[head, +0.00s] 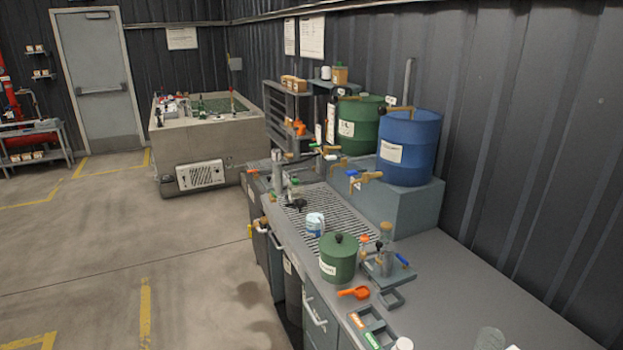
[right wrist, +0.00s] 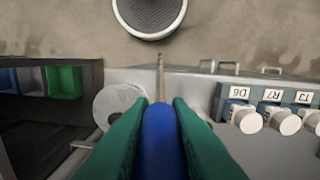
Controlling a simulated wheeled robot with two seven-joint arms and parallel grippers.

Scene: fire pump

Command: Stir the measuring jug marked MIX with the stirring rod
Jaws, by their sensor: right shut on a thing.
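In the right wrist view my right gripper (right wrist: 160,110) is shut on a blue handle (right wrist: 160,140), held between its two green fingers. A thin metal shaft (right wrist: 160,75) runs out ahead of the handle, so this looks like the stirring rod. In the head view a small white and blue vessel (head: 315,224) stands on the bench grating; its marking is too small to read. I cannot make out a MIX mark anywhere. My left gripper is in neither view.
A green canister (head: 338,258), an orange scoop (head: 354,292) and a small stand (head: 385,267) are on the bench. A blue drum (head: 409,150) and a green drum (head: 360,125) stand behind. The right wrist view shows a round grated opening (right wrist: 150,15) and labelled white-capped containers (right wrist: 283,122).

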